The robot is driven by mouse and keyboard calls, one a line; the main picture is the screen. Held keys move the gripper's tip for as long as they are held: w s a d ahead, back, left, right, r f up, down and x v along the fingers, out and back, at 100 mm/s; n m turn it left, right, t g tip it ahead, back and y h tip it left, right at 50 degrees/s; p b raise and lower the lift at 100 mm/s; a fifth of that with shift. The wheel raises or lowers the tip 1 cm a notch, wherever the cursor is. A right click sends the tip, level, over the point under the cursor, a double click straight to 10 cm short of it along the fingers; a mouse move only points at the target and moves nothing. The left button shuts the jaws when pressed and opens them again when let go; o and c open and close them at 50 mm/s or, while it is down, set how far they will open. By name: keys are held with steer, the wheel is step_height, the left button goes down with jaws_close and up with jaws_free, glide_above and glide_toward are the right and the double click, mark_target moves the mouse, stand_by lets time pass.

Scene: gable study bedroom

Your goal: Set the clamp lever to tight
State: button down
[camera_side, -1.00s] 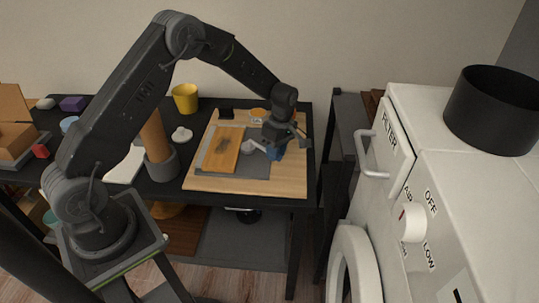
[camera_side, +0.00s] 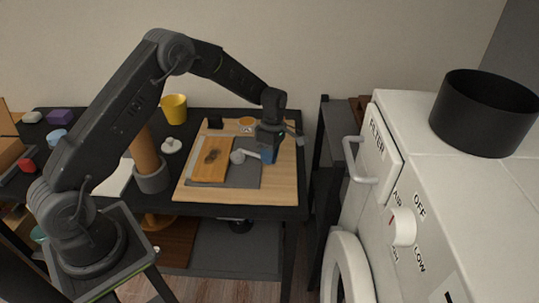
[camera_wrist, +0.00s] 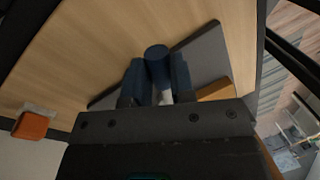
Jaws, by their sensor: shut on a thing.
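The clamp lever has a pale round hub (camera_side: 237,157) on a grey plate (camera_side: 243,180), with a short pale arm running right to a blue handle (camera_side: 268,156). My gripper (camera_side: 268,149) is down over that handle at the plate's right side. In the wrist view the round blue handle (camera_wrist: 157,53) stands between the two fingers of my gripper (camera_wrist: 158,78), which are shut on it. A bit of the pale arm shows below it. An orange-brown wooden block (camera_side: 211,158) lies left of the hub. I see no readable tight mark.
A light wooden board (camera_side: 280,188) lies under the plate on a black table. A yellow cup (camera_side: 174,108), a white knobbed object (camera_side: 171,146) and a wooden post in a grey base (camera_side: 151,178) stand left. A white machine (camera_side: 385,170) stands to the right.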

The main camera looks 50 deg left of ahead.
steer(key=c, duration=1)
jaws_free()
steer(key=shift+r, duration=0.15)
steer(key=shift+w+a+r, duration=0.2)
steer(key=shift+w+r, duration=0.2)
steer(key=shift+r, duration=1.85)
steer(key=shift+w+a+r, duration=0.15)
steer(key=shift+w+r, duration=0.25)
steer(key=shift+r, duration=1.8)
steer(key=shift+w+a+r, duration=0.2)
steer(key=shift+w+r, duration=0.2)
steer(key=shift+r, duration=1.85)
